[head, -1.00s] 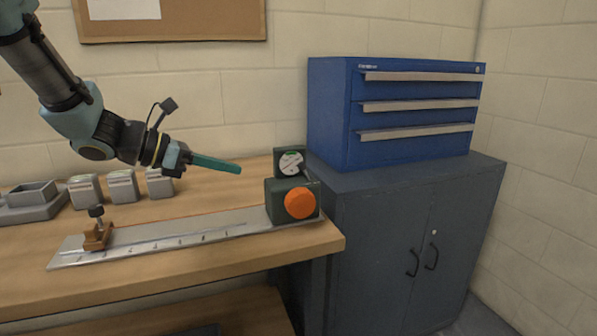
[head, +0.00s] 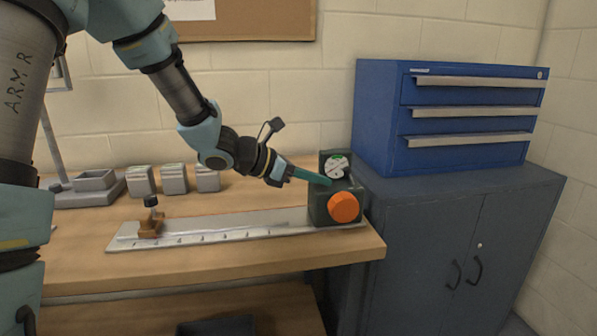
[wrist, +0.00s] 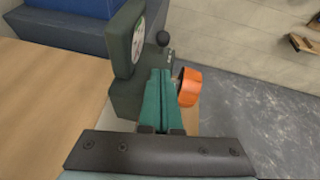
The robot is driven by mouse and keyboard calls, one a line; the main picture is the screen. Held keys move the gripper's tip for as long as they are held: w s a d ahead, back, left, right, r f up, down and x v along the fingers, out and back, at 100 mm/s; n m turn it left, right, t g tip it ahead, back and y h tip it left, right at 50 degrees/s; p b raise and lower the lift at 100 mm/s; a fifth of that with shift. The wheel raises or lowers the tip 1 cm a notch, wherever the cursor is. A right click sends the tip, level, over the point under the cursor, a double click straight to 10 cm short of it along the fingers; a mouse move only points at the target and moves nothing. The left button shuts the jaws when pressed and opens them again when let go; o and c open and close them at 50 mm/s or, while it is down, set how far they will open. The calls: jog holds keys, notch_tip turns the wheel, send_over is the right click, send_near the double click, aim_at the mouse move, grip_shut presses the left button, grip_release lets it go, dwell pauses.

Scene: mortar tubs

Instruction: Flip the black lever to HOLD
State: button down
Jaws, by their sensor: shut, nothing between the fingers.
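A dark green box (head: 322,209) with an orange knob (head: 343,207) and a round dial (head: 335,166) sits at the right end of a metal ruled plate. The black lever's ball knob (wrist: 162,38) shows in the wrist view, just beyond my fingertips, beside the dial housing. Small marks near its base are too small to read, so I cannot tell its setting. My gripper (head: 328,182) has long green fingers, shut and empty, with tips over the box top. In the wrist view the fingers (wrist: 160,72) lie between the dial housing and the orange knob (wrist: 188,87).
The ruled plate (head: 215,238) carries a brown clamp (head: 150,224) at its left. Several grey blocks (head: 174,179) and a grey tray (head: 95,181) stand behind. A blue drawer unit (head: 379,119) stands on a grey cabinet (head: 430,215) at the right.

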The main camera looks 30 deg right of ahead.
aim_at(346, 170)
jog(key=shift+s+d+r+p, duration=0.2)
jog(key=shift+d+r, duration=0.15)
jog(key=shift+d, duration=0.35)
jog(key=shift+s+d+r+p, duration=0.15)
jog(key=shift+d+r, duration=0.2)
jog(key=shift+d, duration=0.3)
jog(key=shift+r, duration=0.1)
jog(key=shift+d+r+y+p, duration=0.15)
jog(key=shift+y+p, duration=0.15)
jog(key=shift+p, duration=0.5)
jog(key=shift+d+r+y+p, duration=0.15)
jog(key=shift+y+p, duration=0.15)
jog(key=shift+p, duration=0.3)
jog(key=shift+s+d+r+t+y+p, duration=0.25)
jog(key=shift+r+y+p, duration=0.25)
jog(key=shift+p, duration=0.65)
jog(key=shift+d+r+t+y+p, duration=0.2)
jog(key=shift+d+t+y+p, duration=0.1)
jog(key=shift+p, duration=0.65)
jog(key=shift+s+d+r, duration=0.15)
jog(key=shift+s+d, duration=0.05)
jog(key=shift+d, duration=0.25)
jog(key=shift+s+d+r, duration=0.1)
jog(key=shift+s+d, duration=0.05)
jog(key=shift+d, duration=0.3)
jog(key=shift+r, duration=0.15)
